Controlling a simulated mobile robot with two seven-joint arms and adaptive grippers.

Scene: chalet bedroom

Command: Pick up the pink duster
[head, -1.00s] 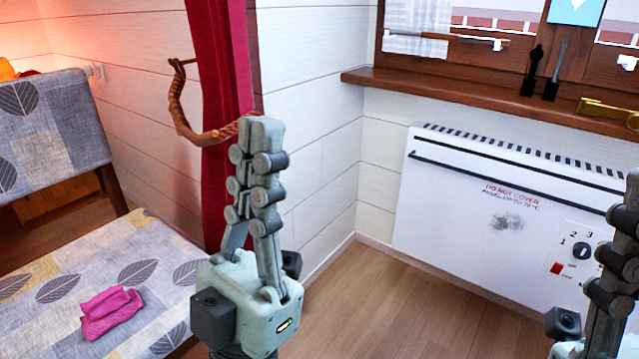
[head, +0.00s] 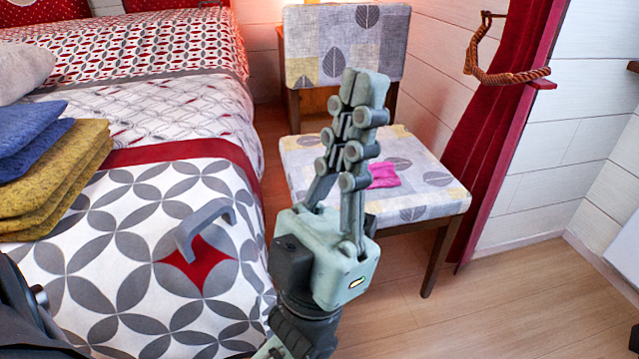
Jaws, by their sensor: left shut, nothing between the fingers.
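The pink duster (head: 384,175) is a small folded cloth lying on the patterned seat of the chair (head: 440,199). Its left part is hidden behind my left gripper in the head view. My left gripper (head: 364,88) is raised upright in front of the chair, with its fingers together and nothing held. It is nearer the camera than the duster and does not appear to touch it. My right gripper is not in view.
The bed (head: 120,250) with a patterned cover fills the left side. Folded mustard cloths (head: 55,180), blue cloths (head: 28,135) and a grey handle-shaped object (head: 205,226) lie on it. A red curtain (head: 500,120) hangs right of the chair. Wooden floor (head: 520,300) is clear at right.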

